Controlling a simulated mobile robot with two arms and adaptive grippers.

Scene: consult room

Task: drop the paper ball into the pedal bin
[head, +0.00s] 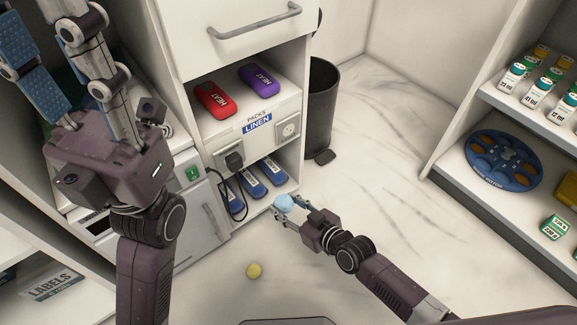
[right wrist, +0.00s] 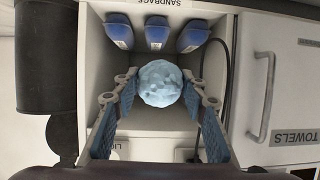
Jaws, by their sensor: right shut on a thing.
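The paper ball (head: 284,202) is pale blue and crumpled. My right gripper (head: 283,208) is shut on it, in front of the cabinet's low open shelf. In the right wrist view the ball (right wrist: 160,83) sits between the two fingertips. The pedal bin (head: 321,108) is a dark cylinder beside the cabinet's right side, with a pedal at its floor edge; its inside is hidden. It is up and to the right of my right gripper, apart from it. My left gripper (head: 55,45) is raised at the upper left, its fingers spread and empty.
The cabinet (head: 262,85) holds red and purple packs (head: 258,79) above and blue sandbags (head: 272,172) below; a black cable hangs in front. Shelves with vials (head: 515,73) stand at right. The floor between is clear.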

